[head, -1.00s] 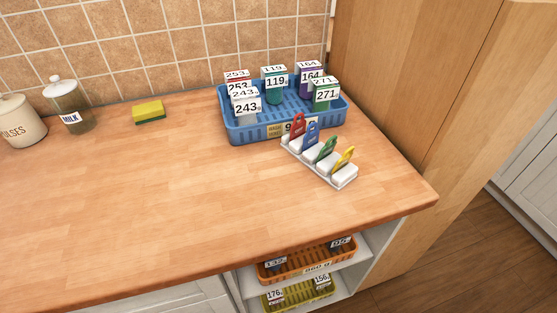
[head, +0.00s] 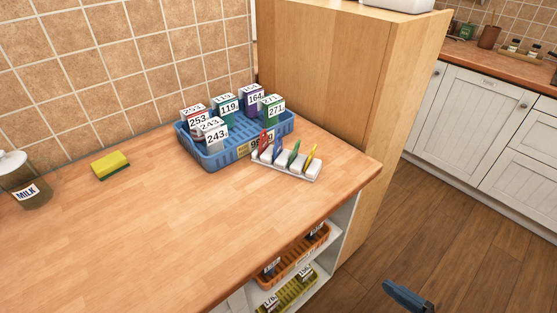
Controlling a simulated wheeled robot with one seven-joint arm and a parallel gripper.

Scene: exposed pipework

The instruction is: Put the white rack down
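The white rack (head: 287,167) is a long, low holder with red, blue, green and yellow upright pieces in it. In the head view it sits on the wooden counter (head: 180,215), near the front right corner and just in front of the blue basket (head: 215,158).
The blue basket holds several numbered boxes. A yellow sponge (head: 110,165) and a milk jar (head: 24,180) stand to the left. Below the counter are an orange basket (head: 297,257) and a yellow one (head: 290,292).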

